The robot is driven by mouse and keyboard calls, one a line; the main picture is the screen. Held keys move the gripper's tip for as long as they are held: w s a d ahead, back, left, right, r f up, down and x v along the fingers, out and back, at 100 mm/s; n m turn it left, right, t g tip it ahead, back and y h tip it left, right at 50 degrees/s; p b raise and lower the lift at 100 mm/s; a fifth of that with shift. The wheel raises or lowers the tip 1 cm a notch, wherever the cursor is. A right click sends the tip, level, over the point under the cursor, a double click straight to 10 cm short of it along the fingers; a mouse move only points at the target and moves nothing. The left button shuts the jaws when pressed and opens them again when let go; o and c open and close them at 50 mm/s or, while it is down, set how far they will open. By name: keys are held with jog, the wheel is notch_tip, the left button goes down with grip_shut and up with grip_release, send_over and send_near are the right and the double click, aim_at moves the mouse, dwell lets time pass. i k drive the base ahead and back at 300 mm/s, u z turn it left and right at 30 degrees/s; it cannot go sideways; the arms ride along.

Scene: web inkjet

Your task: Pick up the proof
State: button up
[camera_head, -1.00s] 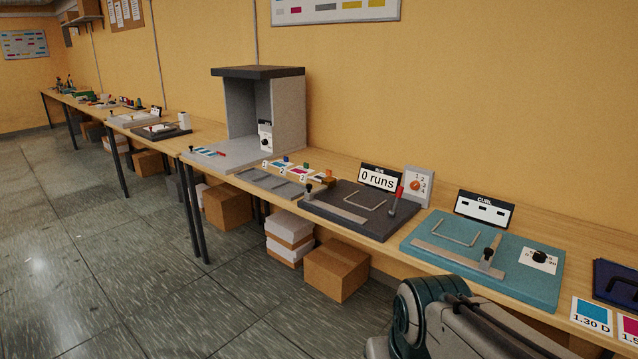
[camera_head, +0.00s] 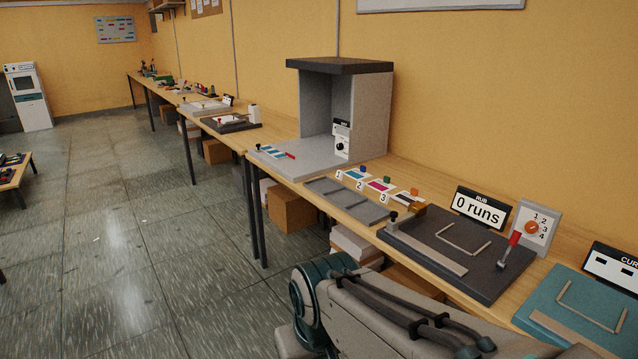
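No label marks anything as the proof, so I cannot tell for sure which item it is. A small white sheet with coloured strips (camera_head: 271,152) lies on the grey base at the front of the viewing booth (camera_head: 372,115). Three colour cards numbered 1, 2 and 3 lie in a row on the bench to the right of the booth, among them a magenta card (camera_head: 380,186). My arm shows at the bottom of the view, in front of the bench. My gripper is outside the picture.
A long wooden bench (camera_head: 418,184) runs along the yellow wall. A grey tray (camera_head: 345,200), the dark RUB board (camera_head: 455,250) and the teal CURL board (camera_head: 570,315) stand on it. Boxes (camera_head: 292,208) sit underneath. The tiled floor at left is mostly open.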

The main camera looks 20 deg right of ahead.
aim_at(405, 197)
jog(key=u, duration=0.15)
jog(key=i, duration=1.6)
jog(key=z, duration=0.7)
jog(key=i, duration=0.9)
jog(key=z, duration=1.55)
jog(key=i, duration=0.55)
jog(key=z, duration=0.45)
